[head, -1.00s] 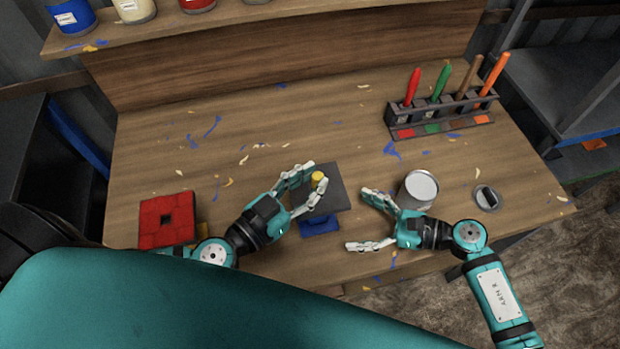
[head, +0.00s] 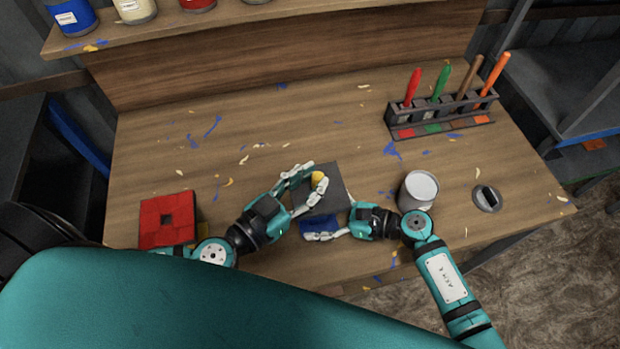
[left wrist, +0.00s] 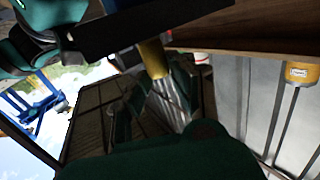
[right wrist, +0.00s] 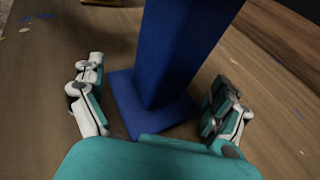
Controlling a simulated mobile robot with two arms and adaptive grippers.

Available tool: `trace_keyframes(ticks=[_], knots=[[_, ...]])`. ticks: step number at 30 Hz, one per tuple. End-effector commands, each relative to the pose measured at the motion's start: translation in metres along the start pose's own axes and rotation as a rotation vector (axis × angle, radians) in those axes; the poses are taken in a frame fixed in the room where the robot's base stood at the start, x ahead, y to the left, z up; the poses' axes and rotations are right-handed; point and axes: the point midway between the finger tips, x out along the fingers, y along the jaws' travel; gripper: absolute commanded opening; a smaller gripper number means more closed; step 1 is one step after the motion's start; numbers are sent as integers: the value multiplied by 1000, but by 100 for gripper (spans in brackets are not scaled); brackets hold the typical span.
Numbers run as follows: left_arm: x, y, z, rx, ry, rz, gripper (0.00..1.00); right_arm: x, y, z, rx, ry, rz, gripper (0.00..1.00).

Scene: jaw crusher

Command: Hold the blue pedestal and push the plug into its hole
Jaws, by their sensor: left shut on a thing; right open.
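The blue pedestal (head: 318,222) stands near the table's front edge, under a dark grey top plate (head: 335,190). My left gripper (head: 316,180) is shut on the plug, whose yellow end (head: 319,177) shows between the fingers at the plate. In the left wrist view, the plug shows a yellow part (left wrist: 153,58) and a silvery part. The hole is hidden, and I cannot tell whether the plug is in it. My right gripper (head: 325,230) is open at the pedestal. In the right wrist view, its fingers stand apart on either side of the blue column (right wrist: 180,55).
A metal can (head: 419,190) stands just right of the right gripper. A tool rack (head: 440,115) is at the back right, a red block (head: 167,219) at the left. A small dark item (head: 487,198) lies at the right.

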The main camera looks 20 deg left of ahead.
Motion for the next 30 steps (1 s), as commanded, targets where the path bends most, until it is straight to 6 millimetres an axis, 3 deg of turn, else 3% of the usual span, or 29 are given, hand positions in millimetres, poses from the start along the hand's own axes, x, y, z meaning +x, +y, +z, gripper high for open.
trace_keyframes(ticks=[7,21,30], knots=[[0,0,0,0,0,0,0,0,0,0,0,0,0,100],[0,0,0,0,0,0,0,0,0,-1,1,1,1,39],[0,0,0,0,0,0,0,0,0,-1,2,2,0,39]])
